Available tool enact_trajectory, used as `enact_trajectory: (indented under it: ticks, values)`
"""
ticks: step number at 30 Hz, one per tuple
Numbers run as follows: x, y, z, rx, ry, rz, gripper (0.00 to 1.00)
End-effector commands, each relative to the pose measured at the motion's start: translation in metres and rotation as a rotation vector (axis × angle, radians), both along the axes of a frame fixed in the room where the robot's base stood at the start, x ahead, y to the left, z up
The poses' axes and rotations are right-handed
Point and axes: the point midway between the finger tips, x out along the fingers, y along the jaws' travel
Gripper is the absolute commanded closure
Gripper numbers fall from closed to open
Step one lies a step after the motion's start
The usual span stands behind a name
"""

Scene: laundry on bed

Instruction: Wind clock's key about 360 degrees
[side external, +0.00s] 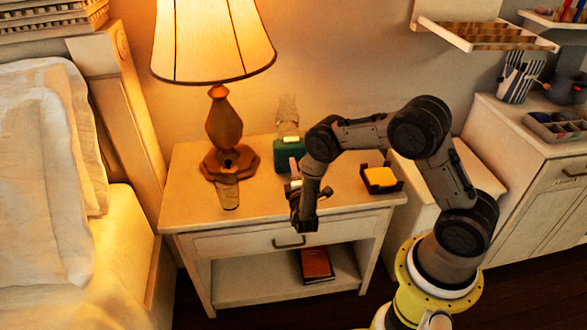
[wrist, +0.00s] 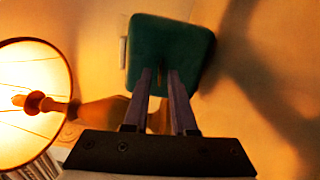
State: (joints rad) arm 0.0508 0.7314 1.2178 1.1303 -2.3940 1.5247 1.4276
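The clock is a dark green box-like body (side external: 288,158) standing on the nightstand behind my gripper in the side view. It also shows at the top middle of the wrist view (wrist: 172,38), one broad face towards the camera. My gripper (wrist: 160,72) reaches towards the lower part of this face. Its two fingers stand apart with a visible gap and overlap the clock's lower edge. In the side view my gripper (side external: 295,187) is in front of the clock, low over the nightstand. The key cannot be made out clearly; whether the fingertips touch anything is unclear.
The nightstand (side external: 225,222) carries a lit lamp (side external: 223,130) left of the clock, with a small flat item (side external: 228,195) before it. A dark tray with yellow notes (side external: 380,178) lies right. A clear glass item (side external: 288,112) stands behind the clock.

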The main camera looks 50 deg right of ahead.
Motion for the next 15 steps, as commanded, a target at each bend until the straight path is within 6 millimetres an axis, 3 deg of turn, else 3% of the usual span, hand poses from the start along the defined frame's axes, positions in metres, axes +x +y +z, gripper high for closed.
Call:
enact_trajectory:
  ticks: [10,15]
  values:
    - [-0.001,0.001,0.000,-0.001,0.001,0.000,0.66]
    - [-0.010,0.011,0.000,-0.001,0.002,0.002,0.66]
